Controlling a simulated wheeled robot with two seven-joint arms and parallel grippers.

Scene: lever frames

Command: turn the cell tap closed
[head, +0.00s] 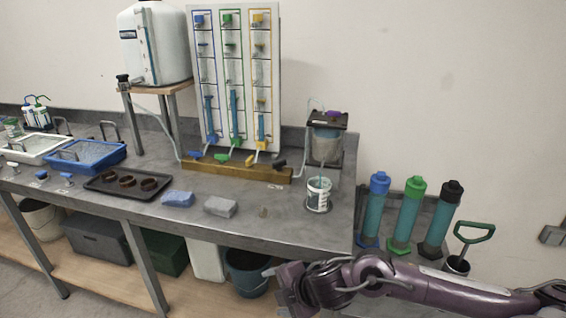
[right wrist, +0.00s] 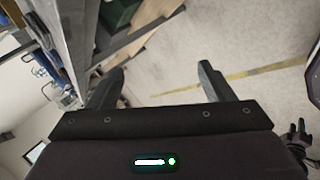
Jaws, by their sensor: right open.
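A clear cell (head: 326,144) with a dark lid and a purple knob on top stands on a stand at the right end of the bench. A black tap lever (head: 280,164) sits at the right end of a wooden block, just left of the cell; whether this is the cell tap I cannot tell. A jar (head: 318,194) with a printed label stands below the cell. My right gripper (head: 282,288) is low in front of the bench, well below and apart from the taps. In the right wrist view its two fingers (right wrist: 160,86) are spread with nothing between them.
A panel with three tubes (head: 232,80) stands behind blue, green and yellow levers. A blue sponge (head: 178,199) and a grey block (head: 220,207) lie near the front edge. Capped cylinders (head: 410,215) stand right of the bench. The bench edge lies between my gripper and the taps.

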